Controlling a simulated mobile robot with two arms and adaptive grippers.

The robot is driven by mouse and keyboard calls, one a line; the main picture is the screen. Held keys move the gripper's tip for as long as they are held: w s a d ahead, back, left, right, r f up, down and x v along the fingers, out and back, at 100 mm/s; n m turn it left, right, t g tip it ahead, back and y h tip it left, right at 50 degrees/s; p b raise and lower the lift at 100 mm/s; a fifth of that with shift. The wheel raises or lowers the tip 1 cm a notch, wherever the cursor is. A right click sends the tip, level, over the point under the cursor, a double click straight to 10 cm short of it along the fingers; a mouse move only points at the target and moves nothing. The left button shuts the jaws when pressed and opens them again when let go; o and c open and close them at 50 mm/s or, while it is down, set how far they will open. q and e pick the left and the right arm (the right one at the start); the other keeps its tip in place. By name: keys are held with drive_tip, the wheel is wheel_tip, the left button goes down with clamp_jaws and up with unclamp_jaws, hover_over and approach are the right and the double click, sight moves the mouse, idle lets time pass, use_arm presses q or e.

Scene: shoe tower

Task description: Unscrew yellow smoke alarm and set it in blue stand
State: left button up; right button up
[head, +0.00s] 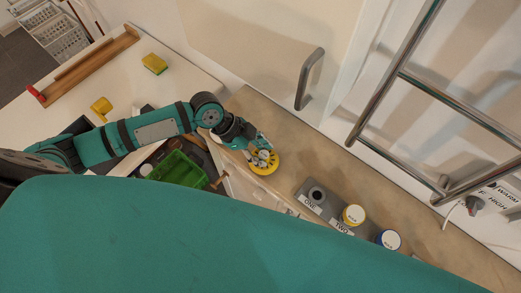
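A round yellow disc (266,168), which looks like the yellow smoke alarm, is on the wooden counter. My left gripper (262,155) is right over it, and its fingers hide part of the disc. I cannot tell whether the fingers are closed on it or only touching. My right gripper is not in view.
The grey block (315,198) marked ONE and TWO has a dark round fitting and a yellow, white-topped cylinder (353,214). A green crate (178,169) sits left of the counter. A metal ladder (400,75) and a door handle (309,78) are behind. My large teal body part covers the foreground.

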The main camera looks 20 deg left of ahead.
use_arm(q)
drive_tip(key=shift+o, duration=1.4)
drive_tip(key=shift+r, duration=0.1)
drive_tip(key=shift+a+r, duration=0.3)
drive_tip(key=v, duration=1.1)
drive_tip(key=shift+s, duration=0.1)
